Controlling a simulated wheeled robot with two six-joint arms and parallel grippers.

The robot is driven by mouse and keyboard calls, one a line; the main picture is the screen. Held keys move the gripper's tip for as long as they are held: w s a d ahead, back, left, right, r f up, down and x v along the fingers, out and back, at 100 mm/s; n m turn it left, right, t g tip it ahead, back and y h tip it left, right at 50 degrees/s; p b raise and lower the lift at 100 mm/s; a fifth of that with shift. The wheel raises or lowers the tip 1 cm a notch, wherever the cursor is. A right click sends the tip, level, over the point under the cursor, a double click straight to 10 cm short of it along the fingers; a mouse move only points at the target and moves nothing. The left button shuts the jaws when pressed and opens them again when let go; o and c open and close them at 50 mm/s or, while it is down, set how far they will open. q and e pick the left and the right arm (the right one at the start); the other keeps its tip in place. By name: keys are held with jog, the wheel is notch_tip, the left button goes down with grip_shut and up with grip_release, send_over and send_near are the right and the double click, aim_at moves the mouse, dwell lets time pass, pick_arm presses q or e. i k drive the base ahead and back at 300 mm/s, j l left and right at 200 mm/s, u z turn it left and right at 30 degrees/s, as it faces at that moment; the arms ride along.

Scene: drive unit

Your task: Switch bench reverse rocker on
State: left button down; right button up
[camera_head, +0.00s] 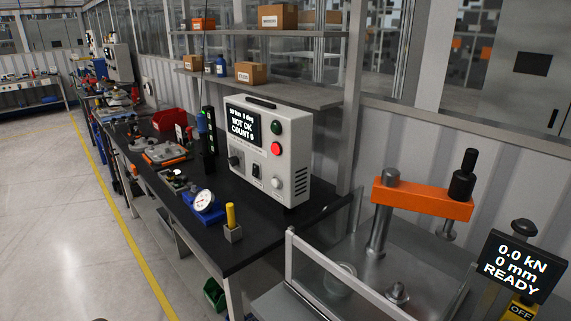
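A light grey control box (270,150) stands on the black bench top (245,235). Its dark screen (243,124) reads "NOT OK" and "COUNT" with a digit, under a smaller top line. Its front has a green button (277,128), a red button (275,149), a dark knob (235,161), a small dark switch (256,170) and a pale switch (276,183). I cannot tell which is the reverse rocker or how either switch is set; both are too small.
A press with an orange arm (425,198) stands right of the bench; its screen (522,266) reads "READY". A dial gauge (203,200) and a yellow-topped block (232,222) sit before the box. Shelves (270,94) hang behind. Floor (60,220) at left is clear.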

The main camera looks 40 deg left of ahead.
aim_at(255, 172)
jog(key=i+j, duration=0.1)
jog(key=j, duration=1)
jog(key=i+j+z, duration=0.1)
jog(key=j, duration=0.45)
